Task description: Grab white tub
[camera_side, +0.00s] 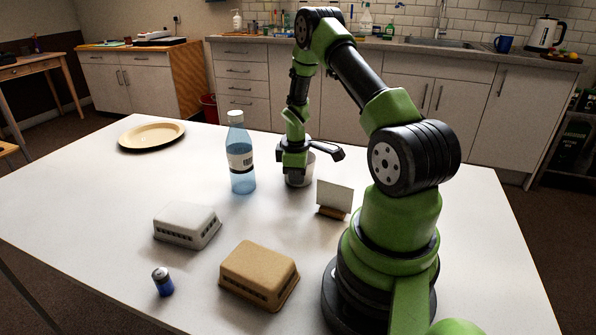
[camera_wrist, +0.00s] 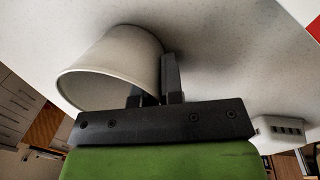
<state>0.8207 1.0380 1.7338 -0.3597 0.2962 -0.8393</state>
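The white tub (camera_side: 299,178) stands on the table under my gripper, to the right of the water bottle, in the side view. My gripper (camera_side: 296,165) points down at its rim and hides part of it. In the wrist view the tub (camera_wrist: 105,70) shows its open mouth. One finger of my gripper (camera_wrist: 155,85) lies along the tub's outer wall; the other shows only as a short dark piece at the rim, apparently inside the mouth. The wall passes between them. I cannot tell whether the fingers press on it.
A blue water bottle (camera_side: 240,160) stands close left of the tub. A white card in a holder (camera_side: 334,196) stands close right. A beige plate (camera_side: 152,136) is far left.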

